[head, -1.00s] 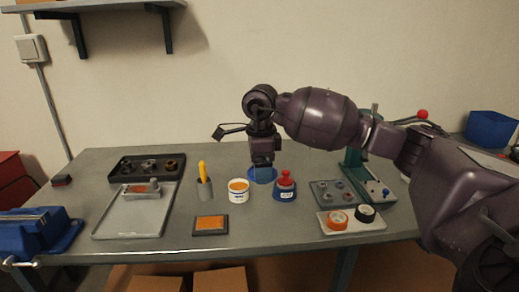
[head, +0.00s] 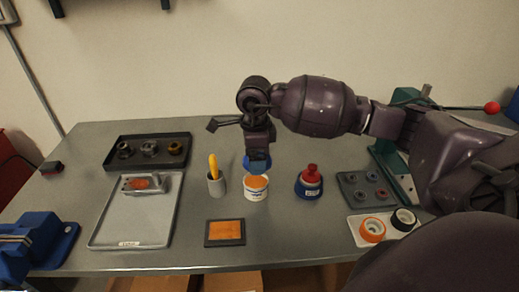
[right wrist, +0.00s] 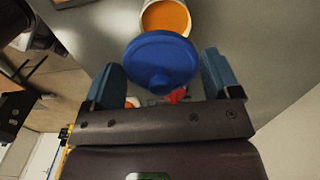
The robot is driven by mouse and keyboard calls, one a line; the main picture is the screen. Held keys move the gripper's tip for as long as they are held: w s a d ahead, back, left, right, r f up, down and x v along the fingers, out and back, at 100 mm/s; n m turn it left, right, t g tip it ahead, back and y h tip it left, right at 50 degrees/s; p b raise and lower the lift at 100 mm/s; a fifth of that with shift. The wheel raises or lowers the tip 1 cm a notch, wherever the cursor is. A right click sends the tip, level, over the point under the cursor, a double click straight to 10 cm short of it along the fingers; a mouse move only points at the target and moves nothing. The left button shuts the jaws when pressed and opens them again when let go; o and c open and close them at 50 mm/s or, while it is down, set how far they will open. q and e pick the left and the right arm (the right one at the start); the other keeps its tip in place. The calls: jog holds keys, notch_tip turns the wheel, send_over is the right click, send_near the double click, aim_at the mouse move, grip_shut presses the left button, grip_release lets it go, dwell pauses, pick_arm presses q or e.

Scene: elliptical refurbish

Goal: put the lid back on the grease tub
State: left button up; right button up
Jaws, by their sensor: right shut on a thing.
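The grease tub (head: 256,194) is a white cup with orange grease showing in its open top. It stands upright near the middle of the bench. My right gripper (head: 258,160) points down just behind and above the tub, and its fingers partly hide the blue round lid (head: 247,164). In the right wrist view the lid (right wrist: 158,50) lies flat side out, its knob between the fingers of the right gripper (right wrist: 161,82). The tub (right wrist: 166,15) is just beyond the lid's edge there, partly covered by it. My left gripper is out of view.
A grey cup (head: 217,187) with a yellow-handled tool stands left of the tub. An orange pad (head: 225,232) lies in front. Trays (head: 130,232) fill the left side.

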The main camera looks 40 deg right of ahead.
jog(key=shift+w, duration=0.55)
jog(key=shift+s+f, duration=0.25)
jog(key=shift+f, duration=0.05)
notch_tip(320, 180, down, 2)
jog(key=shift+b, duration=0.6)
jog(key=shift+w+f+b, duration=0.1)
jog(key=shift+f+b, duration=0.6)
jog(key=shift+f, duration=1.1)
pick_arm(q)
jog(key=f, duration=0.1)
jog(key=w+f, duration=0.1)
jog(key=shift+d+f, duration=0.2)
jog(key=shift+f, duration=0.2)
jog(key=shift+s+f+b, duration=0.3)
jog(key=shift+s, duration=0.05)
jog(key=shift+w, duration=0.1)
